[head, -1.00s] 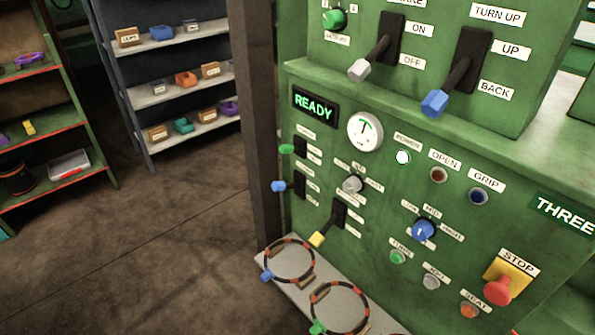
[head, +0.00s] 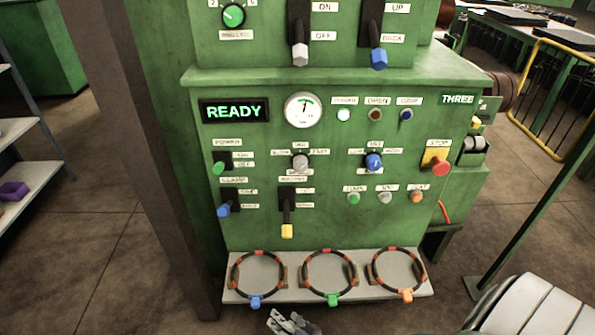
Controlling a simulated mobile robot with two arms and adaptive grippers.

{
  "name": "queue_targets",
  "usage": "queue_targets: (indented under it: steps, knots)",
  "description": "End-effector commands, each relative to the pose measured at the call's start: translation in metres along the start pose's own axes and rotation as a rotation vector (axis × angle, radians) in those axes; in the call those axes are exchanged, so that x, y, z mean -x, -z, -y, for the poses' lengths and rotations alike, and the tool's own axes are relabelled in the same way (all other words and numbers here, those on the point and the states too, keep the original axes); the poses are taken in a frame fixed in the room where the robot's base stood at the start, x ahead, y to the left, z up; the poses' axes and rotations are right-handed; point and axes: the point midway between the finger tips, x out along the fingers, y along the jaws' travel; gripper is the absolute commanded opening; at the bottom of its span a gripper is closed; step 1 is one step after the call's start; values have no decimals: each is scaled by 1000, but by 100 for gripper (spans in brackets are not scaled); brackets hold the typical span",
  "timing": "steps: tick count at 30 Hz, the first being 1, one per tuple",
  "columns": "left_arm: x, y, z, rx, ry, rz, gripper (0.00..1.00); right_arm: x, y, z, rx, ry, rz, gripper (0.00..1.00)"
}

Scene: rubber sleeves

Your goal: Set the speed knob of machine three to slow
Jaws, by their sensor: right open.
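Machine three (head: 330,220) is a green panel with a THREE sign (head: 458,99) at its upper right. A grey knob (head: 301,163) sits mid-panel; its small labels seem to read slow at left, mid at top and fast at right. Where it points is too small to tell. A blue knob (head: 373,162) is to its right, with labels like low, med and high. My right gripper (head: 292,322) is at the bottom edge, partly cut off, open, below and well apart from the grey knob. My left gripper is out of view.
A shelf (head: 335,290) with several clamped rings juts out below the panel, above my right gripper. A yellow-handled lever (head: 287,229) hangs below the grey knob. A red stop button (head: 441,168) sticks out at right. A dark post (head: 150,150) stands at left.

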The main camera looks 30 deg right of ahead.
Motion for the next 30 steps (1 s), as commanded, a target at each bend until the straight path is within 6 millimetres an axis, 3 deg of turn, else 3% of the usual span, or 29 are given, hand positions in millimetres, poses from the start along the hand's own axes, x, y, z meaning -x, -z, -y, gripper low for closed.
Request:
queue_targets:
  steps: [1, 3, 6, 9, 12, 15, 21, 26, 30]
  knots:
    - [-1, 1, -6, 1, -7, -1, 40, -9, 47, 37, -138, 85, -115, 53]
    - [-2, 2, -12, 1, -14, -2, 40, -9, 108, 83, -361, 203, -259, 53]
    - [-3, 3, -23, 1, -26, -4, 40, 7, 186, 133, -684, 371, -422, 53]
    - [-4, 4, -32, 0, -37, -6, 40, 32, 248, 166, -1007, 525, -539, 53]
    - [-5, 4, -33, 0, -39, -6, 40, 60, 295, 186, -1337, 659, -615, 53]
    - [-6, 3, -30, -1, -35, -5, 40, 83, 322, 194, -1639, 748, -655, 53]
    - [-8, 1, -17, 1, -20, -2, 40, 106, 337, 199, -2035, 802, -673, 53]
    - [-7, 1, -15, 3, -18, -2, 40, 109, 340, 199, -2139, 801, -674, 53]
    - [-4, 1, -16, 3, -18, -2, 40, 98, 353, 196, -2144, 803, -675, 53]
